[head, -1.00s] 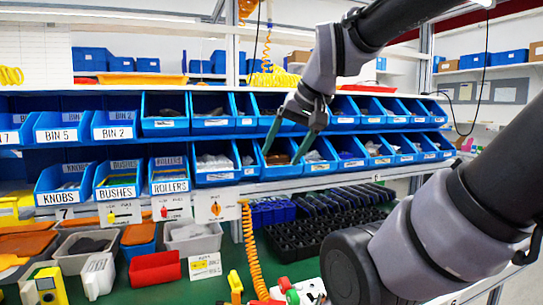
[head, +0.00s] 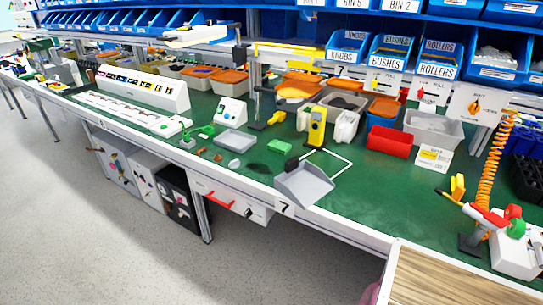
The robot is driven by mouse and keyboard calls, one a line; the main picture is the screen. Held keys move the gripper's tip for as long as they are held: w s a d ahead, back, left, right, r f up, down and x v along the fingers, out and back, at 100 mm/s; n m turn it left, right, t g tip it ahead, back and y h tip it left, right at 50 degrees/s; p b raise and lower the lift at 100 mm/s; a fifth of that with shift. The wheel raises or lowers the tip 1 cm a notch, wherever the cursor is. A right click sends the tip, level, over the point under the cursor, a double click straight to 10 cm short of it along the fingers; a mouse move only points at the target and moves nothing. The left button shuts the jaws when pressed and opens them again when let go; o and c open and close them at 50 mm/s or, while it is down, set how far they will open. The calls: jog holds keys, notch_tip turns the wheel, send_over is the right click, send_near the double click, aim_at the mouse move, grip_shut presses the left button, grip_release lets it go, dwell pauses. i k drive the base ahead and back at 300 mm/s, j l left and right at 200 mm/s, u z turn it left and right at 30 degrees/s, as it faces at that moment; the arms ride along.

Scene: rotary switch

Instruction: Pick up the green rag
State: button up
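A small green folded or block-like item (head: 279,147) lies on the green-topped workbench (head: 345,215), left of the yellow device; it may be the green rag, but it is too small to be sure. A dark, flat patch (head: 258,170) lies just in front of it, and I cannot tell what it is. Other small green pieces (head: 205,131) lie farther left, beside a grey tray. My gripper is not in view now.
A yellow device (head: 316,127), a grey flat tray (head: 235,141) and a red bin (head: 390,141) stand nearby. A wood-topped surface (head: 450,280) is at the lower right. The floor at left is clear.

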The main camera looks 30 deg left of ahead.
aim_at(281, 148)
jog(key=k+u, duration=0.1)
jog(key=u, duration=0.3)
jog(key=k+u, duration=0.1)
jog(key=u, duration=0.3)
jog(key=k+u, duration=0.1)
jog(key=u, duration=0.3)
jog(key=i+l+u, duration=0.35)
jog(key=i+l, duration=0.15)
jog(key=i+j+z, duration=0.1)
jog(key=j, duration=0.25)
jog(key=i+j+z, duration=0.1)
jog(key=i+j, duration=0.2)
jog(key=i+j+z, duration=0.1)
jog(key=j, duration=0.4)
jog(key=i+j+z, duration=0.1)
jog(key=i+j, duration=0.15)
jog(key=j, duration=0.15)
